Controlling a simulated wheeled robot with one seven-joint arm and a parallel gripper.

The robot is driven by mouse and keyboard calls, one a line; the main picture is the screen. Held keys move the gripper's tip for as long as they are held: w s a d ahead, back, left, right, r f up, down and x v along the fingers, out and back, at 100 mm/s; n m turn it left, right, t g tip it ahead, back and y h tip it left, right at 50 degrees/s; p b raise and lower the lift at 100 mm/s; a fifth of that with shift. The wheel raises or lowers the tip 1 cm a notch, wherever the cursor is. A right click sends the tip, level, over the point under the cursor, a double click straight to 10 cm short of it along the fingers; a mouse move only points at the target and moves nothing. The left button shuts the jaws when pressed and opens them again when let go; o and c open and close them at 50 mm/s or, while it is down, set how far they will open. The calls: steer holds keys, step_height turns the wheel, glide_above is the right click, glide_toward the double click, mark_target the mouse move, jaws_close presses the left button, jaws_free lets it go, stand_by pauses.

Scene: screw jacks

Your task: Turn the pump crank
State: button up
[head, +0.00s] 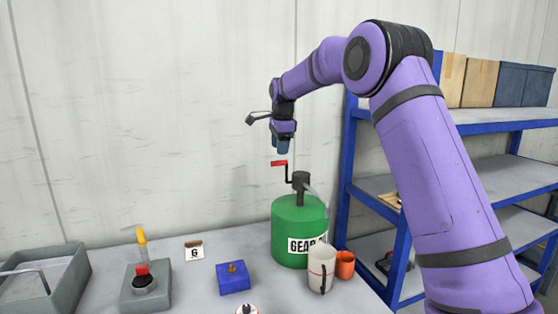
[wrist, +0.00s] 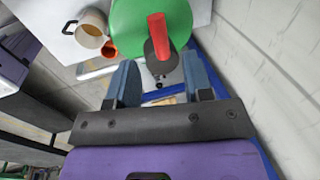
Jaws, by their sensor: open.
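The pump is a green drum (head: 299,230) with a "GEAR" label, standing at the back right of the table. A dark pump head (head: 301,183) rises from its top. The crank has a red handle (head: 279,163) on a thin dark arm. In the wrist view the red handle (wrist: 157,28) stands out over the drum (wrist: 122,22), just beyond the fingertips. My gripper (head: 281,148) points down just above the red handle in the head view.
A white mug (head: 320,265) and an orange cup (head: 345,265) stand close before the drum. A blue box (head: 233,278), a red-button box (head: 144,288) and a grey tray (head: 70,285) are farther left. Blue shelving (head: 350,190) stands right; the wall is behind.

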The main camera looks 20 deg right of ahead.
steer(key=shift+w+f, duration=0.2)
steer(key=shift+f, duration=0.65)
steer(key=shift+w+f, duration=0.15)
steer(key=shift+f, duration=0.75)
steer(key=shift+w+f, duration=0.2)
steer(key=shift+f, duration=0.65)
steer(key=shift+c, duration=0.2)
jaws_close()
